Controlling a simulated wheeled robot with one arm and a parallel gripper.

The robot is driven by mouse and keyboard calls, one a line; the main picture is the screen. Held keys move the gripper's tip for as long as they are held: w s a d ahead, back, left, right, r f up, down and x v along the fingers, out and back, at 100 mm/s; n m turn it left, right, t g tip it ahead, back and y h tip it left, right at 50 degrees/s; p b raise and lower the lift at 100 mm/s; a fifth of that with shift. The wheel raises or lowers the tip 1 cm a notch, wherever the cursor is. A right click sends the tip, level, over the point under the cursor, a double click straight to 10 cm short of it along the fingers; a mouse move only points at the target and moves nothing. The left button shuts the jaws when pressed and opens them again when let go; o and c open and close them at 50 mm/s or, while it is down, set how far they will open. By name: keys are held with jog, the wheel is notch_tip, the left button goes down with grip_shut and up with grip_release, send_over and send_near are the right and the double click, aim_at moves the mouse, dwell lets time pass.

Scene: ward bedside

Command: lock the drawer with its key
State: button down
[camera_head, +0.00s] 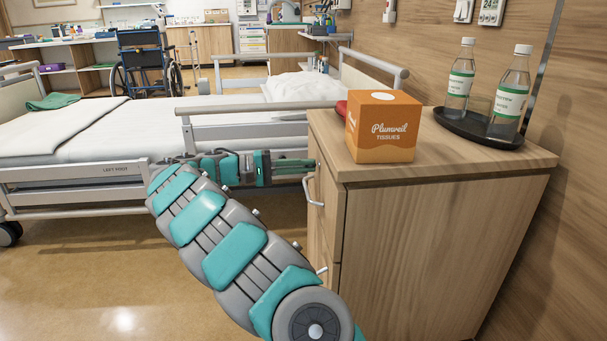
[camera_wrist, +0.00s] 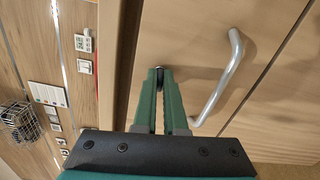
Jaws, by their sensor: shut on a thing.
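The drawer (camera_head: 329,194) is in the front of the wooden bedside cabinet. Its pale wood front (camera_wrist: 190,35) fills much of the wrist view and looks closed. Its bent silver handle (camera_wrist: 222,82) is just right of my fingers. My gripper (camera_wrist: 160,82) has its green fingers close together, shut on the key, with the tips at the drawer front. The key is almost wholly hidden between the fingers. A small dark round spot, seemingly the lock (camera_wrist: 160,69), shows at the tips. Whether the key is fully in, and how it is turned, I cannot tell. In the head view my gripper (camera_head: 306,168) reaches the cabinet front.
On the cabinet top (camera_head: 440,160) stand an orange tissue box (camera_head: 382,127) and a dark tray (camera_head: 450,125) with two bottles. A bed (camera_head: 100,135) with rails lies behind my arm. A wheelchair (camera_head: 143,60) is farther back. The floor at left is clear.

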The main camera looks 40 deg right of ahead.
jog(key=shift+f+m+b, duration=0.15)
jog(key=shift+m+b, duration=0.4)
jog(key=shift+m, duration=0.25)
jog(key=c, duration=1)
grip_release()
jog(key=shift+a, duration=0.1)
